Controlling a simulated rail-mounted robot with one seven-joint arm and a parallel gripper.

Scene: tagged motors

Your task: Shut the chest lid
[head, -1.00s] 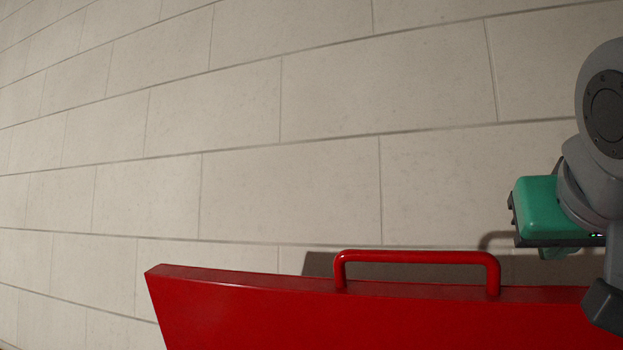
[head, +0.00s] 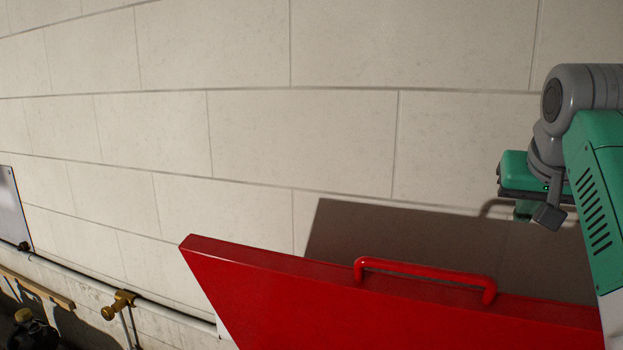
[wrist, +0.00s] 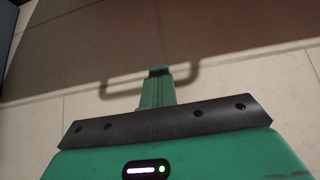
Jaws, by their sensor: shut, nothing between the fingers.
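The red chest lid (head: 330,305) stands raised along the bottom of the head view, its lower part cut off by the frame. A red bar handle (head: 425,273) is fixed near its upper edge. The chest body is not in view. My gripper (head: 523,214) is above and to the right of the handle in the head view, apart from the lid. In the wrist view its green fingers (wrist: 158,74) are together and empty, pointing at the wall. The shadow of a handle falls on the wall around them. The lid itself does not clearly show in the wrist view.
A pale block wall (head: 250,130) fills the background, with the lid's shadow on it. At lower left a pipe with a brass valve (head: 118,304) runs along the wall, below a grey panel (head: 14,210).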

